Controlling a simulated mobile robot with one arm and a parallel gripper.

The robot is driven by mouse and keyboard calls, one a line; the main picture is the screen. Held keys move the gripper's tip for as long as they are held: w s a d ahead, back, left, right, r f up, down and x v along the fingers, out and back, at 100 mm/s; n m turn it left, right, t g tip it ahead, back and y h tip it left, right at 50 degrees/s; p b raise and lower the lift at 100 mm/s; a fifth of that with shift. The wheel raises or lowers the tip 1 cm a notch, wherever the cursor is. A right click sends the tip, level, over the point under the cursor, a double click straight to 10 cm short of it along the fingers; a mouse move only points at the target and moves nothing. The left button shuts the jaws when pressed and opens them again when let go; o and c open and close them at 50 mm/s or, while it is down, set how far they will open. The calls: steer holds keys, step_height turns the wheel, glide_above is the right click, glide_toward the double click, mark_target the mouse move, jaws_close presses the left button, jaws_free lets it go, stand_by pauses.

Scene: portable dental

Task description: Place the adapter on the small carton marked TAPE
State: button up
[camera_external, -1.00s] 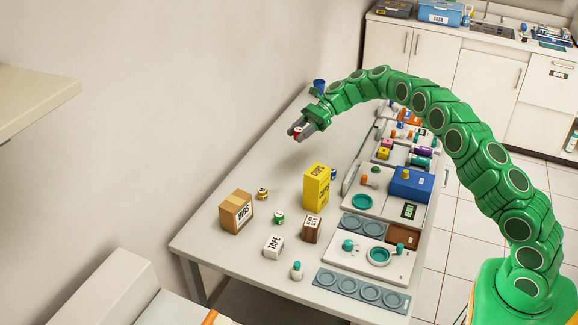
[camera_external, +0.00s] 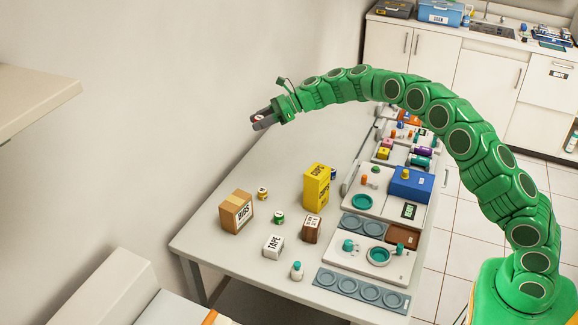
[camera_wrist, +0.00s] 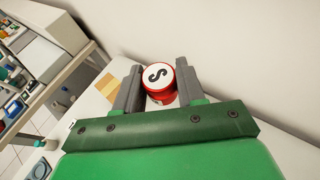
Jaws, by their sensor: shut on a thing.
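My gripper (camera_external: 262,119) is up in the air over the far left of the table, well away from the carton. It is shut on a small red cylinder with a white top marked S (camera_wrist: 157,75), seemingly the adapter, which sits between the two grey fingers in the wrist view. In the external view the cylinder is mostly hidden by the fingers. The small white carton marked TAPE (camera_external: 273,247) stands near the front of the table, with nothing on its top.
Around the carton stand a brown box (camera_external: 236,212), a smaller brown box (camera_external: 311,229), a tall yellow box (camera_external: 316,187), a green can (camera_external: 279,217) and a teal-capped bottle (camera_external: 297,271). Trays and a blue box (camera_external: 411,185) line the right side. The table's far left is clear.

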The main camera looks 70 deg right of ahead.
steer(key=shift+w+a+f+m+t+h, duration=0.6)
steer(key=shift+w+a+m+t+h, duration=1.15)
steer(key=shift+a+m+h, duration=3.5)
steer(key=s+a+f+m+g+h, duration=0.25)
steer(key=s+a+m+h, duration=0.2)
steer(key=s, duration=0.35)
steer(key=s+a+f+m+g+h, duration=0.2)
steer(key=s+a+m+g+h, duration=0.15)
steer(key=s+a, duration=0.4)
steer(key=s+a+r+m+g+h, duration=0.1)
steer(key=s+r+m+g, duration=0.1)
steer(key=s, duration=0.7)
steer(key=s+a+r+m+g+h, duration=0.1)
steer(key=s+g, duration=0.1)
steer(key=s, duration=0.8)
glide_above(274, 244)
steer(key=s, duration=0.2)
steer(key=shift+h, duration=0.25)
steer(key=f, duration=1.2)
steer(key=shift+w+d+f, duration=0.1)
steer(key=shift+d+f, duration=0.1)
steer(key=shift+f, duration=0.1)
steer(key=shift+w+a+f, duration=0.1)
steer(key=shift+w+f, duration=0.9)
steer(key=shift+f, duration=1.6)
